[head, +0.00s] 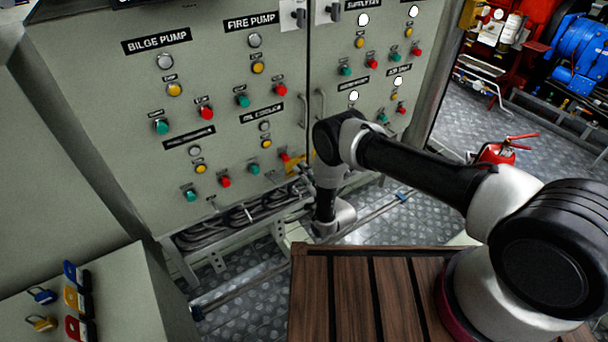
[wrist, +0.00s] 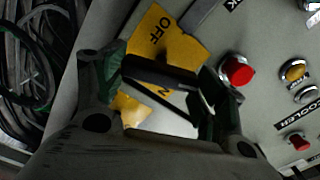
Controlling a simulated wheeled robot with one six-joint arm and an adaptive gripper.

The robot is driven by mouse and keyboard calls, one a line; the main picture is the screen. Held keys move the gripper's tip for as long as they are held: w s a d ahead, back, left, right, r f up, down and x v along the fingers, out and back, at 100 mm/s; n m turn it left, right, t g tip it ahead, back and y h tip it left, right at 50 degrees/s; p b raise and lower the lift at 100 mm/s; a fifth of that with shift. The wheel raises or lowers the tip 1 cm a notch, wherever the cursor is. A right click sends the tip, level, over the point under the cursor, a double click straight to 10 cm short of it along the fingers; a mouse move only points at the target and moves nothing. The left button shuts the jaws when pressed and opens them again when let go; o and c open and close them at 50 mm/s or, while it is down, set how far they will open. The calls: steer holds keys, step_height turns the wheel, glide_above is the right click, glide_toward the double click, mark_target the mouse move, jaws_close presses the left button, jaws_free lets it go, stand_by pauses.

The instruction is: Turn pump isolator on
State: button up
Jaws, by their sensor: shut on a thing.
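The pump isolator is a dark rotary handle (wrist: 158,76) on a yellow plate (wrist: 150,40) marked OFF, with a partly hidden N at its other end. My gripper (wrist: 160,80) is in front of the plate in the wrist view, its two fingers closed on the handle from both sides. The handle lies slantwise between the two marks; its exact setting cannot be told. In the head view, the yellow plate (head: 296,163) shows low on the grey cabinet, just left of my wrist, and my arm hides most of the handle.
The grey cabinet (head: 215,90) carries several red, green and yellow buttons; a red button (wrist: 237,70) sits right of the handle. Black cables (wrist: 30,60) hang at the left. A vertical door handle (head: 304,110) stands above my wrist. Padlocks (head: 42,295) lie at lower left.

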steer(key=shift+f+m, duration=0.15)
steer(key=shift+m, duration=2.05)
steer(key=shift+d, duration=0.1)
steer(key=o, duration=1)
steer(key=v, duration=1.2)
